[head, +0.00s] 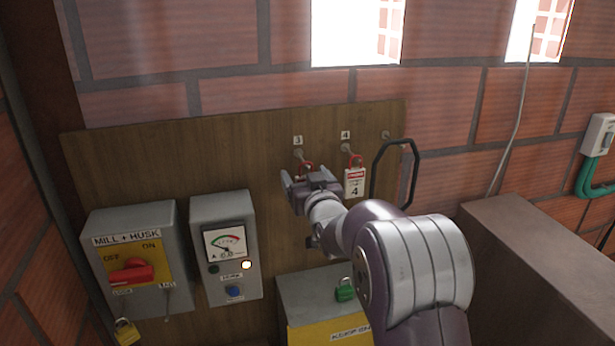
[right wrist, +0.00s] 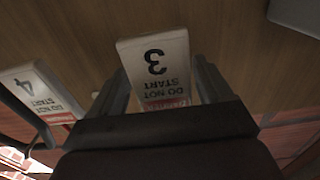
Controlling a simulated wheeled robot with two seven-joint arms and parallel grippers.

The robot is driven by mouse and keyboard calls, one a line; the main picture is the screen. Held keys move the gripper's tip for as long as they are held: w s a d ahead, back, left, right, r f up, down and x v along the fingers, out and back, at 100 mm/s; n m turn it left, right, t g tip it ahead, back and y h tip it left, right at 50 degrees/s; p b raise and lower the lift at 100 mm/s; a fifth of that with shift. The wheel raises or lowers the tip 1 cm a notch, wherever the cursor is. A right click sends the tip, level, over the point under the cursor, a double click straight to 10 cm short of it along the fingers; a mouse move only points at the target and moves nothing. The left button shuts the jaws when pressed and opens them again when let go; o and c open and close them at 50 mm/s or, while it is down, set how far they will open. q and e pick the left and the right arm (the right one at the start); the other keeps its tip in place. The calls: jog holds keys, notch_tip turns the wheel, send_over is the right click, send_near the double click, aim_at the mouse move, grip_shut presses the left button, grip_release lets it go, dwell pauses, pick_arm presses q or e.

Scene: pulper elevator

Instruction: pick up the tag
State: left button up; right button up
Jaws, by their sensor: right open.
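A white tag numbered 3 (right wrist: 157,65) with "DO NOT START" lettering and a red band shows upside down in the right wrist view, between the two fingers of my right gripper (right wrist: 162,85). The fingers stand open on either side of it. In the head view my right gripper (head: 303,183) is at the wooden board below hook 3 (head: 298,152) and hides most of that tag. A second tag, numbered 4 (head: 354,183), hangs from hook 4 just right of the gripper; it also shows at the left in the right wrist view (right wrist: 36,92). My left gripper is not in view.
The wooden board (head: 150,165) carries the hooks. Below are the grey MILL + HUSK switch box (head: 104,225), a meter box (head: 230,285) and a yellow-fronted box with a green padlock (head: 345,290). A black handle-like loop (head: 416,165) stands right of tag 4.

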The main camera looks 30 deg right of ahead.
jog(key=shift+w+a, duration=0.1)
jog(key=shift+s+a+r, duration=0.1)
jog(key=shift+s+a, duration=0.1)
jog(key=c, duration=1)
jog(key=shift+d, duration=0.15)
jog(key=shift+w, duration=0.1)
